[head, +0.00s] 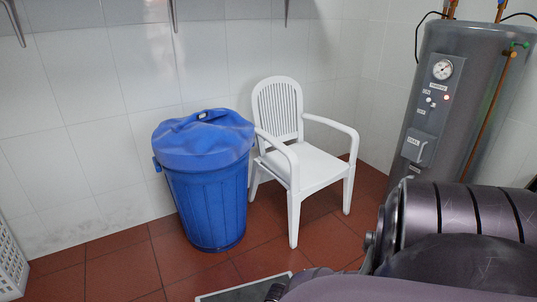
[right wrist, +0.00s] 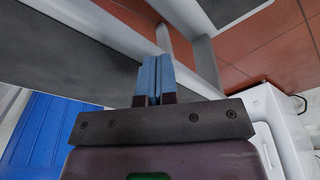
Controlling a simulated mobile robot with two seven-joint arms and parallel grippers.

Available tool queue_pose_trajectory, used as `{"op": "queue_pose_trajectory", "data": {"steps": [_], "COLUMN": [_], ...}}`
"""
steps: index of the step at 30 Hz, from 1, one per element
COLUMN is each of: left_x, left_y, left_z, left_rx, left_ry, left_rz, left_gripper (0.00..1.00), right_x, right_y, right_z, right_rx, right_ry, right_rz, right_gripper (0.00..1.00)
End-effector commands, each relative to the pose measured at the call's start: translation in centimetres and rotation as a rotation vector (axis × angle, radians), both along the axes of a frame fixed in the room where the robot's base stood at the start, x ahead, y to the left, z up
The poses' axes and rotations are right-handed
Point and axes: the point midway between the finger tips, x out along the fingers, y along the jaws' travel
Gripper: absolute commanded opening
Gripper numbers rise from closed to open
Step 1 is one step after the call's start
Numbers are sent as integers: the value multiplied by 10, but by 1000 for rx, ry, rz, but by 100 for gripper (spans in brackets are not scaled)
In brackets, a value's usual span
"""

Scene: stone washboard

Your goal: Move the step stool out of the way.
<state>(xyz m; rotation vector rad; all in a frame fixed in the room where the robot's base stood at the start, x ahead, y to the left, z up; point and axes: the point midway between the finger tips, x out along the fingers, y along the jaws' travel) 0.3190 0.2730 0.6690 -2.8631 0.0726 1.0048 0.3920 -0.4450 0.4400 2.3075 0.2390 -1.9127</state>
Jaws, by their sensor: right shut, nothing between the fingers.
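In the head view, a dark grey flat panel with a pale rim, apparently the step stool (head: 243,291), shows at the bottom edge, mostly cut off and partly behind my arm. In the right wrist view, the step stool (right wrist: 60,72) fills the upper left with a grey tread and pale frame bars. My right gripper (right wrist: 155,62) has blue fingertips pressed together with nothing between them. The fingertips point at the pale frame; I cannot tell whether they touch it. My left gripper is in neither view.
A blue lidded bin (head: 205,185) stands by the tiled wall, with a white armchair (head: 312,163) to its right. A grey boiler (head: 440,100) stands at the right. A white slatted basket (head: 10,262) is at the far left. Red floor (head: 120,268) is clear in front of the bin.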

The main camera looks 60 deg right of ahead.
Motion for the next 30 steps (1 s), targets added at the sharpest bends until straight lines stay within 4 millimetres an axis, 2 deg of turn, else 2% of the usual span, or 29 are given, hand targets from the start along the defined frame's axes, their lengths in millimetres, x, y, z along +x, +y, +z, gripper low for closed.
{"op": "queue_pose_trajectory", "data": {"steps": [1, 7, 14, 16, 30], "left_x": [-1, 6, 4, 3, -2], "left_y": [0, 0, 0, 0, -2], "left_z": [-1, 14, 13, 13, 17], "left_rx": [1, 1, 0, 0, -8], "left_ry": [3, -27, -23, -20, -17], "left_rz": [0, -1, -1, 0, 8], "left_gripper": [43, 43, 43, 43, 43], "right_x": [-20, -16, -16, -25, -112], "right_y": [0, -1, -1, 3, -18], "right_z": [-10, 5, 7, 6, 7], "right_rx": [-2, -2, -3, -2, -4], "right_ry": [41, 30, 30, 49, 42], "right_rz": [-4, -4, -3, -7, -6], "right_gripper": [0, 0, 0, 0, 0]}}
